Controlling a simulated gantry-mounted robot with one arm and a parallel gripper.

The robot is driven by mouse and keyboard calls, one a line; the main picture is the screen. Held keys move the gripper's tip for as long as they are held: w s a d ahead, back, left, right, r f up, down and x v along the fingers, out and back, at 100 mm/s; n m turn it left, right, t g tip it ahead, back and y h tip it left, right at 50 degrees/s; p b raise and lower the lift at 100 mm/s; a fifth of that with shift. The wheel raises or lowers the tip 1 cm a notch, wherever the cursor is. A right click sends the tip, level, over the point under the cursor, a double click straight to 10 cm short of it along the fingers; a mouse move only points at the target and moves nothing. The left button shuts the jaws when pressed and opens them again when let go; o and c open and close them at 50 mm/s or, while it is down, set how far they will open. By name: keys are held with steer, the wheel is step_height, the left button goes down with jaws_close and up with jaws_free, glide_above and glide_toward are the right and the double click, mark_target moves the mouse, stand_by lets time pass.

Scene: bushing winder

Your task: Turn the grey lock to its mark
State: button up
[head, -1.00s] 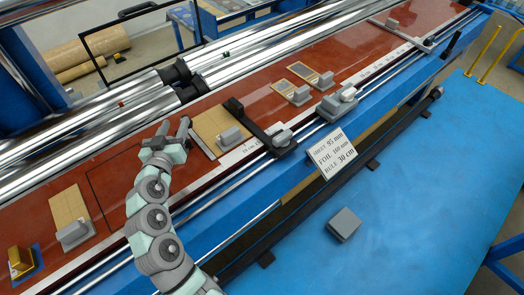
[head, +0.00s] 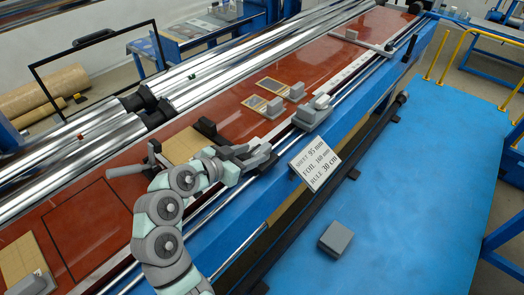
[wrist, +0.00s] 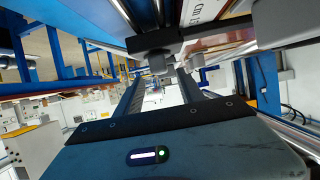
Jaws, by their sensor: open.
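The grey lock (head: 262,156) sits at the near end of a black cross arm on the front rail of the red bench, partly hidden by my gripper in the head view. My gripper (head: 240,152) is beside it, low over the rail. In the wrist view my gripper (wrist: 163,72) has its two dark fingers apart, pointing at a black bar with a grey lump (wrist: 160,62) beneath it, apparently the lock. The lump shows near the fingertips; I cannot tell whether they touch it. The mark cannot be made out.
Another grey-knobbed carriage (head: 312,112) stands farther along the rail. A white sign (head: 315,160) hangs on the blue front beam. Tan boards with grey blocks lie on the red bench (head: 225,115). Long shiny rollers (head: 215,72) run behind. A grey box (head: 336,238) rests on the blue floor.

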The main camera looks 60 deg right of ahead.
mark_target(260, 150)
steer(key=x, duration=0.5)
steer(key=shift+d+f+b, duration=0.15)
steer(key=shift+d+b, duration=0.15)
steer(key=shift+d, duration=0.05)
steer(key=shift+c, duration=0.2)
jaws_close()
